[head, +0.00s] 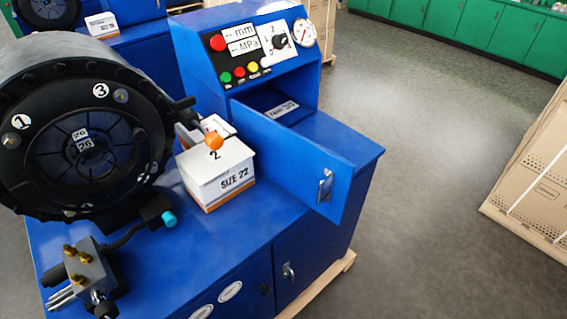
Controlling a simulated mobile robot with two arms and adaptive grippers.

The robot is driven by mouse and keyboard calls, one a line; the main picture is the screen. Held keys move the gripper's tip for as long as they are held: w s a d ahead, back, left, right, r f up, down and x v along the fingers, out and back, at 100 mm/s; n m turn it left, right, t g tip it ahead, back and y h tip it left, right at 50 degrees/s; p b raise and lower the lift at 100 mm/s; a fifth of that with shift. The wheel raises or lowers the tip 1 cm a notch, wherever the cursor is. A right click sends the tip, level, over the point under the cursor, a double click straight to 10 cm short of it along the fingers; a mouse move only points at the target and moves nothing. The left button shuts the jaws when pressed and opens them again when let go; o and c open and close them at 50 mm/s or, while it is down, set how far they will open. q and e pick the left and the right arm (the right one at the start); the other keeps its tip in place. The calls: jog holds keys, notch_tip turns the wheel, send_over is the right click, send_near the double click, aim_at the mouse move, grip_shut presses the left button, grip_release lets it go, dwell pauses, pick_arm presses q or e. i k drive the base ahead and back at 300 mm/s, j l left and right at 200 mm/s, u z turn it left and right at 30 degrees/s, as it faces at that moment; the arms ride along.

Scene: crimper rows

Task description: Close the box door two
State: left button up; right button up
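A blue box door (285,155) stands open on the front of the blue control box (210,65), in the middle of the head view. It swings out toward the lower right, with a silver handle (325,186) near its free end. Behind it the dark compartment (270,101) is partly visible, with a small white label (282,112) inside. The door hides the lower part of the opening. Neither of my grippers is in view.
A white SIZE 22 carton (217,178) sits left of the door. The big black crimper head (80,140) fills the left. Grey floor (430,120) is free to the right, before wooden crates (535,180).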

aim_at(321, 178)
jog(key=i+l+u, duration=0.5)
jog(key=l+u, duration=0.3)
jog(key=l, duration=0.15)
jog(key=i+l+u, duration=0.1)
jog(key=l+u, duration=0.15)
jog(key=l, duration=0.15)
